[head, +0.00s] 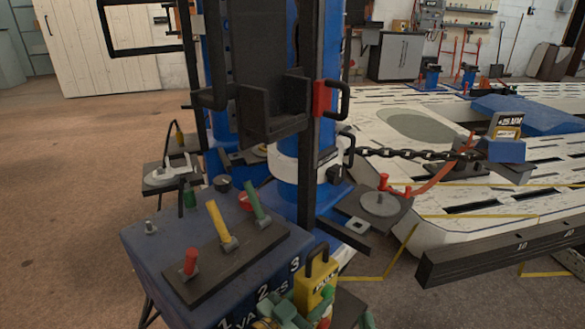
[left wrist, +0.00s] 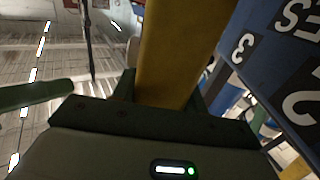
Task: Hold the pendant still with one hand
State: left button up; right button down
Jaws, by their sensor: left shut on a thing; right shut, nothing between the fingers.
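The yellow pendant (head: 317,287), with a black loop on top and lettering on its face, is at the bottom centre of the head view, in front of the valve box. My left gripper (head: 300,306) is shut on it; the greenish fingers partly cover its lower end. In the left wrist view the pendant (left wrist: 178,55) shows as a yellow bar between the dark fingers (left wrist: 165,100). A green and a red round part show beside the fingers; I cannot tell whether they belong to the pendant. I cannot make out my right gripper in either view.
The blue valve box (head: 150,245) with red, yellow and green levers stands close on the left. A dark post (head: 312,180) rises behind it. A chain (head: 410,153) runs right to a clamp (head: 500,150) over the white slotted bench (head: 480,225). Open floor (head: 70,200) lies left.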

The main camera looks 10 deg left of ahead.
dwell(0.3)
pick_arm(q)
jog(key=o, duration=1.4)
jog(key=shift+s, duration=0.1)
